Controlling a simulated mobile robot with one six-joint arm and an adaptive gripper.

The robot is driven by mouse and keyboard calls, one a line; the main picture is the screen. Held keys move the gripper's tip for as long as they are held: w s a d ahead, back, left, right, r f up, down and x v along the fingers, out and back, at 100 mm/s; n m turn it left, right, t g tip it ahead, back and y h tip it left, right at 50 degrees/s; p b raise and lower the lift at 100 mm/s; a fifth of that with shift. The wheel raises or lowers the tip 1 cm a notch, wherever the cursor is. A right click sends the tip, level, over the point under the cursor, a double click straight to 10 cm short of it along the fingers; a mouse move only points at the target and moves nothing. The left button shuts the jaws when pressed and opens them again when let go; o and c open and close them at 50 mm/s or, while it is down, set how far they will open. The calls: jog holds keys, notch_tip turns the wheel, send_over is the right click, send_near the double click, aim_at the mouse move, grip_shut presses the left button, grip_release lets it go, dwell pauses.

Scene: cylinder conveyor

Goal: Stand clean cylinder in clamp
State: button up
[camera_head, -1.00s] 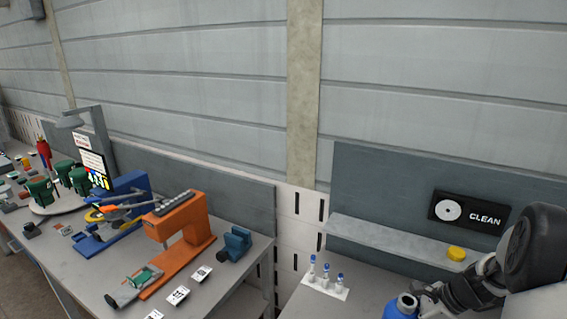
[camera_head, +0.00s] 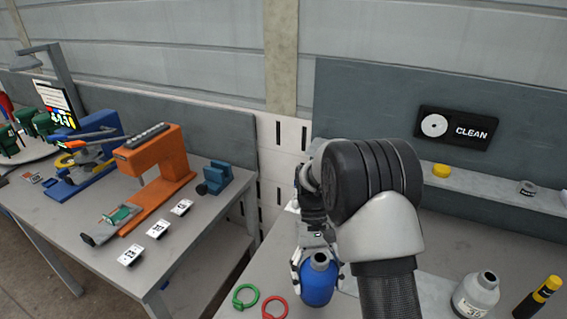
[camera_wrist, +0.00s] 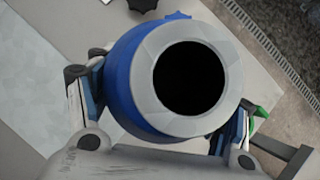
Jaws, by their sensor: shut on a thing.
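A blue cylinder (camera_head: 319,285) with a grey neck and dark open mouth stands roughly upright in my gripper (camera_head: 317,266), low in the head view's middle. In the wrist view the blue cylinder (camera_wrist: 125,68) fills the centre, mouth towards the camera, with a finger on each side. My gripper (camera_wrist: 160,125) is shut on it. Whether its base touches the table is hidden. A small blue vise (camera_head: 217,178), which may be the clamp, stands empty on the left table, right of an orange press (camera_head: 165,160).
A green ring (camera_head: 245,297) and a red ring (camera_head: 274,308) lie left of the cylinder. A grey bottle (camera_head: 476,297) and a black-yellow tube (camera_head: 538,297) stand at right. A yellow cap (camera_head: 441,171) sits on the shelf under the CLEAN sign (camera_head: 456,128). A gap separates the two tables.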

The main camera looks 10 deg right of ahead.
jog(key=shift+d+r, duration=0.1)
jog(key=shift+w+d+r+m+y, duration=0.15)
jog(key=shift+d+r+m+y, duration=0.1)
jog(key=shift+d+m+y, duration=0.35)
jog(key=s+d+r+m+t, duration=0.1)
jog(key=d+r+m+t, duration=0.3)
jog(key=d+m, duration=0.55)
jog(key=d+r+m+t+y, duration=0.1)
jog(key=d+r+m+t, duration=0.35)
jog(key=d+m, duration=0.5)
jog(key=s+d+r+m+t, duration=0.1)
jog(key=d+r+m+t, duration=0.35)
jog(key=d+m, duration=0.55)
jog(key=shift+m, duration=0.3)
jog(key=f+b, duration=0.2)
jog(key=f, duration=0.4)
jog(key=f+b, duration=0.2)
jog(key=f, duration=0.4)
jog(key=f+b, duration=0.2)
jog(key=f, duration=0.5)
jog(key=shift+w+a+b, duration=0.25)
jog(key=shift+a+b, duration=0.05)
jog(key=o, duration=1.6)
jog(key=shift+s+f, duration=0.1)
jog(key=shift+f, duration=0.1)
jog(key=o, duration=0.4)
